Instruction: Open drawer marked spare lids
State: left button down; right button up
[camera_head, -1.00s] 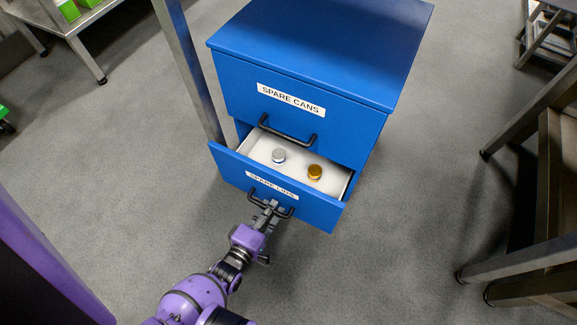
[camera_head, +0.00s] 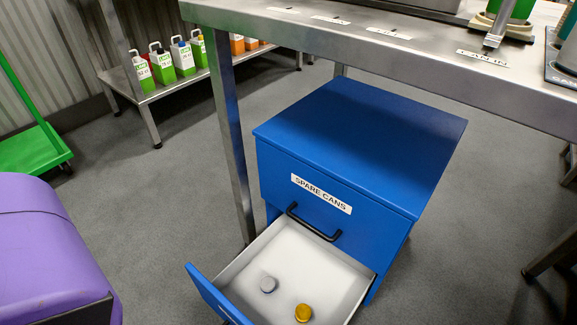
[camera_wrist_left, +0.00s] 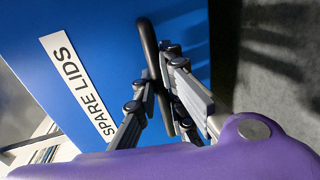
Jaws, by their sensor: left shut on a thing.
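The blue drawer marked spare lids stands pulled well out of the blue cabinet (camera_head: 365,145). Its front panel (camera_head: 212,297) is cut off at the bottom of the head view. Inside its white tray (camera_head: 313,251) lie a silver lid stack (camera_head: 268,284) and a gold one (camera_head: 303,312). In the left wrist view the SPARE LIDS label (camera_wrist_left: 78,88) shows on the drawer front. My left gripper (camera_wrist_left: 168,88) is shut on the black drawer handle (camera_wrist_left: 150,50). My left gripper is outside the head view, and my right gripper is in neither view.
The upper drawer, marked SPARE CANS (camera_head: 321,194), is shut. A steel table (camera_head: 330,35) stands over the cabinet, its leg (camera_head: 231,140) close beside the cabinet's left. A low shelf (camera_head: 190,82) with several bottles is behind. Grey floor is free at left.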

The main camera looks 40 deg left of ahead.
pick_arm(q)
jog(key=shift+s, duration=0.15)
jog(key=c, duration=1.8)
grip_release()
jog(key=v, duration=1.2)
jog(key=shift+s, duration=0.1)
